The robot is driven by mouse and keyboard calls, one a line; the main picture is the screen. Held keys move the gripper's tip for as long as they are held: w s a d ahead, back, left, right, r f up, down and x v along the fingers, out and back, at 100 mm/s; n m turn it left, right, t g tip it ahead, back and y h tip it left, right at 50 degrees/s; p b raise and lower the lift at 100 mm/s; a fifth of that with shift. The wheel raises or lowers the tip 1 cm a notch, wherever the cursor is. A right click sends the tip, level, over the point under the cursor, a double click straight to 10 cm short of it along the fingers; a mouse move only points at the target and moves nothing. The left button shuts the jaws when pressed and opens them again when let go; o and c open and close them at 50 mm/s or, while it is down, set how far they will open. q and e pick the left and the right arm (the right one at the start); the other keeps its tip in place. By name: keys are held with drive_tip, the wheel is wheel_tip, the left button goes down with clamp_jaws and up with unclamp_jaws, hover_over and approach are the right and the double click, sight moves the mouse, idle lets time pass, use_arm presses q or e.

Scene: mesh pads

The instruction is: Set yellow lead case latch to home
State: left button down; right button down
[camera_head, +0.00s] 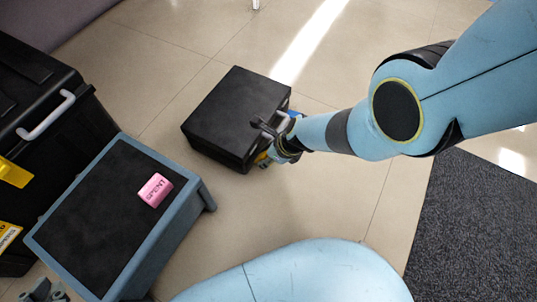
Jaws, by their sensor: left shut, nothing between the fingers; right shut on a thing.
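A small black case (232,112) lies on the tiled floor in the middle, its lid shut. A small yellow latch (262,157) shows at its front right side, partly hidden by my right gripper. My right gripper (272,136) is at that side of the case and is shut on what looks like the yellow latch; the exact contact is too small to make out. My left gripper (43,291) is at the bottom left corner, shut and empty, partly cut off by the frame.
A blue-grey stool (95,215) with a black top carries a pink block (155,189). A large black case (50,85) with a white handle and yellow latches stands at the left. A dark carpet (475,225) lies at the right. Floor between stool and small case is clear.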

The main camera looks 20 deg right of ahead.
drive_tip(key=shift+w+a+r+g+h, duration=0.15)
drive_tip(key=shift+w+r+g+h, duration=0.1)
drive_tip(key=shift+w+g+h, duration=0.1)
drive_tip(key=shift+w+a+r+g+h, duration=0.2)
drive_tip(key=shift+a+g+h, duration=0.15)
drive_tip(key=shift+g, duration=0.3)
drive_tip(key=shift+w+r+h, duration=0.15)
drive_tip(key=shift+w+h, duration=0.05)
drive_tip(key=shift+h, duration=0.1)
drive_tip(key=c, duration=1)
unclamp_jaws()
drive_tip(key=shift+s, duration=0.1)
drive_tip(key=shift+c, duration=0.2)
drive_tip(key=shift+s, duration=0.2)
